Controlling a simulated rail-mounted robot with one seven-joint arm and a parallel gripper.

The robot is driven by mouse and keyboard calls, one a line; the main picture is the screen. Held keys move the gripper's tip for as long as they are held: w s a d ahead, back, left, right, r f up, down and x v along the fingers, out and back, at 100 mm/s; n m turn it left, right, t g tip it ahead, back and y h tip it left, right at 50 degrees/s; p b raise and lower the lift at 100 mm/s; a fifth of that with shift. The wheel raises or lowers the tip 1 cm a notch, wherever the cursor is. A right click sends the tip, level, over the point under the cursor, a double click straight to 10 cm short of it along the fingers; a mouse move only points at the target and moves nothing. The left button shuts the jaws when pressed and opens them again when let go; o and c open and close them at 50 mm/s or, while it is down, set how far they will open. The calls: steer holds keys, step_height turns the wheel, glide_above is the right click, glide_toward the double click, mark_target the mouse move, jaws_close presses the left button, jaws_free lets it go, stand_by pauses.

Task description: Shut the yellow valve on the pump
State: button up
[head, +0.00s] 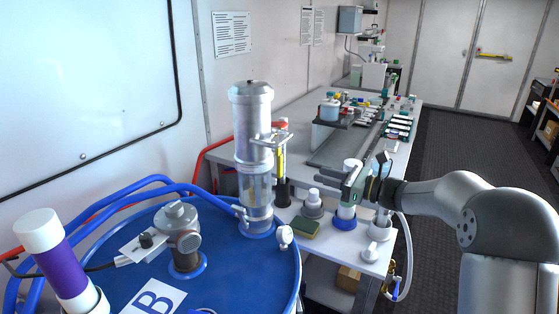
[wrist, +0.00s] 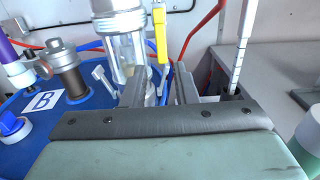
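The pump (head: 252,150) stands on the blue drum, with a metal top and a clear lower cylinder. It also shows in the wrist view (wrist: 125,50). The yellow valve handle (head: 279,160) is upright, just right of the pump. In the wrist view the yellow handle (wrist: 160,35) is also roughly upright, ahead of the gap between my fingers. My gripper (head: 325,171) is to the right of the pump, above the bench, apart from the handle. In the wrist view my gripper (wrist: 160,85) has its two fingers apart with nothing held between them.
The blue drum (head: 225,270) carries blue hoses and a metal fitting (head: 184,235). A sponge (head: 304,227) and a bottle (head: 313,205) sit on the bench below my gripper. A red pipe (wrist: 205,28) runs behind. The dark floor on the right is clear.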

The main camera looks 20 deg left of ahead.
mark_target(282, 164)
steer(key=a+p, duration=0.1)
steer(key=a, duration=0.3)
steer(key=w+a+p, duration=0.1)
steer(key=a, duration=0.4)
steer(key=w+a+p, duration=0.1)
steer(key=a, duration=0.4)
steer(key=shift+w, duration=0.2)
jaws_close()
